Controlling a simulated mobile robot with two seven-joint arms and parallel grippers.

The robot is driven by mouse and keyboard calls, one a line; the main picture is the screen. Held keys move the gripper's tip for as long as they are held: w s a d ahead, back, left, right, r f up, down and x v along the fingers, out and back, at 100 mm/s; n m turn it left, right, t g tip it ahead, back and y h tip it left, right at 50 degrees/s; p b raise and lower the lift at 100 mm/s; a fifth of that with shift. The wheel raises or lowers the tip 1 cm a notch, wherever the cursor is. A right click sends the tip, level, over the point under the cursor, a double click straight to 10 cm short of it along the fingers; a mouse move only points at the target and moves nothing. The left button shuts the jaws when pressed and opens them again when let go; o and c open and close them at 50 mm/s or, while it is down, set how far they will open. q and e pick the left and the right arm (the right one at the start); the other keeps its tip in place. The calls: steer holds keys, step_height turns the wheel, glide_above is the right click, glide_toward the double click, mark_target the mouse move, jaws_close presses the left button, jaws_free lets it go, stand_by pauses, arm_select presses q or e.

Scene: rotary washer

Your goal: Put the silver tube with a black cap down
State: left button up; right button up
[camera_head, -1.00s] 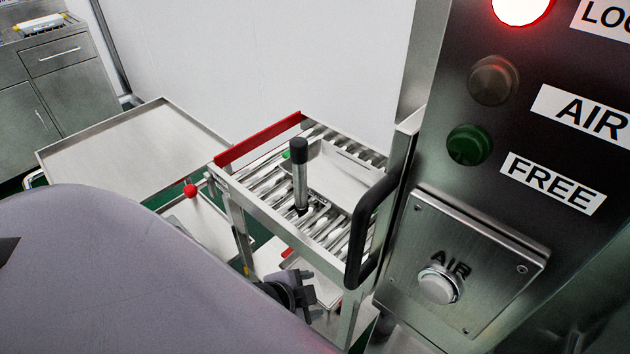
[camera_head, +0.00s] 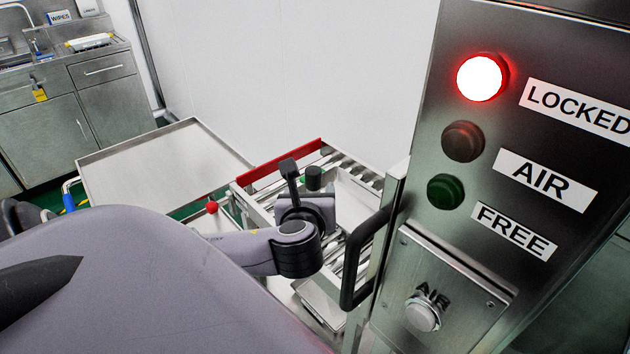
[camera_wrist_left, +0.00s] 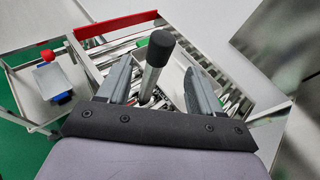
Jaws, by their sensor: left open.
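The silver tube with a black cap (camera_wrist_left: 150,83) stands near upright over the roller rack in the left wrist view. In the head view only its black cap (camera_head: 313,178) shows clearly, behind my gripper. My left gripper (camera_wrist_left: 158,66) is open, its two grey fingers on either side of the tube with gaps showing. In the head view my left gripper (camera_head: 300,190) is over the rack, hiding most of the tube. The tube's foot is hidden. My right gripper is not in view.
The roller rack (camera_head: 262,212) has a red bar (camera_head: 280,163) along its back edge and a pale tray (camera_head: 362,197) on it. A black handle (camera_head: 362,258) and control panel (camera_head: 490,160) stand close on the right; the LOCKED lamp (camera_head: 482,78) glows red. An empty steel table (camera_head: 150,170) stands left.

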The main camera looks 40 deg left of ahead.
mark_target(313, 176)
arm_select(q)
steer(key=shift+w+a+r+m+y, duration=0.2)
steer(key=shift+a+r+m+y, duration=0.1)
steer(key=shift+a+r+m, duration=0.25)
steer(key=shift+w+d+p+x, duration=0.1)
steer(key=shift+w+p+x, duration=0.05)
steer(key=shift+x, duration=1.5)
steer(key=shift+w+d+p+x, duration=0.1)
steer(key=shift+d+p+x, duration=0.05)
steer(key=shift+x, duration=1.55)
steer(key=shift+r, duration=0.1)
jaws_close()
